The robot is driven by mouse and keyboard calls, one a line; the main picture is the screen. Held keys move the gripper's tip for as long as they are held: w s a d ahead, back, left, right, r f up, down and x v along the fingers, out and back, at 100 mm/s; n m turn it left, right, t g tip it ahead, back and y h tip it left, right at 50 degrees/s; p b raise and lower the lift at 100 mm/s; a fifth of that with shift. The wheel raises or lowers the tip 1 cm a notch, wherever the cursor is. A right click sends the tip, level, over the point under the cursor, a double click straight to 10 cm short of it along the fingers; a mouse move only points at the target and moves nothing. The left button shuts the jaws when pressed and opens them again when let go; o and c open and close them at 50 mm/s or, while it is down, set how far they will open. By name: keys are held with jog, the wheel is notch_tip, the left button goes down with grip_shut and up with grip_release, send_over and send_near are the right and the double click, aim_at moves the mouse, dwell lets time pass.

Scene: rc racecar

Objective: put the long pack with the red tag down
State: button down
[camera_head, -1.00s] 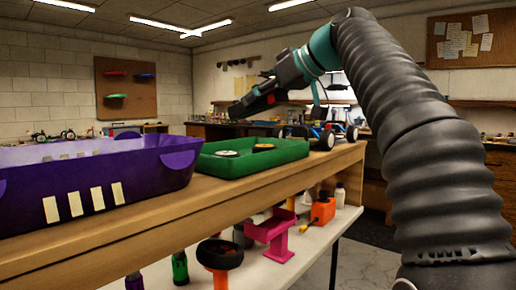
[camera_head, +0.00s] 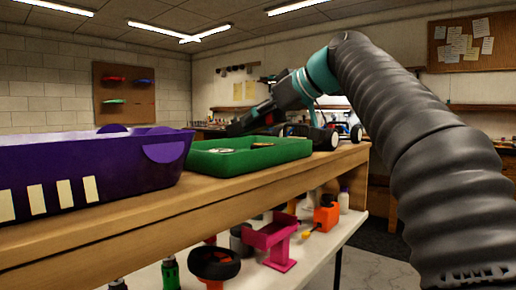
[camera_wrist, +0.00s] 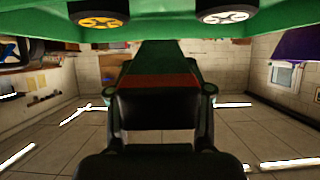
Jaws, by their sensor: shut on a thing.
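The long dark pack with its red tag (camera_wrist: 158,81) is in my gripper (camera_wrist: 158,97), with a finger on each side of it in the wrist view. The pack's far end reaches toward the green tray (camera_wrist: 270,28). In the head view my gripper (camera_head: 257,118) is low behind the green tray (camera_head: 265,155), tilted down to the left. There the dark pack and the dark gripper blend together. I cannot tell whether the pack touches anything below.
The green tray holds a yellow-hubbed wheel (camera_wrist: 100,17) and a white-hubbed wheel (camera_wrist: 223,15). A purple bin (camera_head: 110,165) stands left of it on the wooden bench (camera_head: 225,190). A racecar (camera_head: 330,133) is close on the right. A lower shelf holds a pink stand (camera_head: 275,240).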

jog(key=shift+f+b, duration=0.65)
jog(key=shift+f, duration=1.3)
jog(key=shift+f, duration=0.25)
jog(key=shift+c, duration=2.1)
grip_release()
jog(key=shift+b, duration=0.3)
jog(key=p+v, duration=0.1)
jog(key=v, duration=1.3)
jog(key=shift+s+a, duration=0.25)
jog(key=shift+a, duration=0.05)
jog(key=shift+f, duration=0.1)
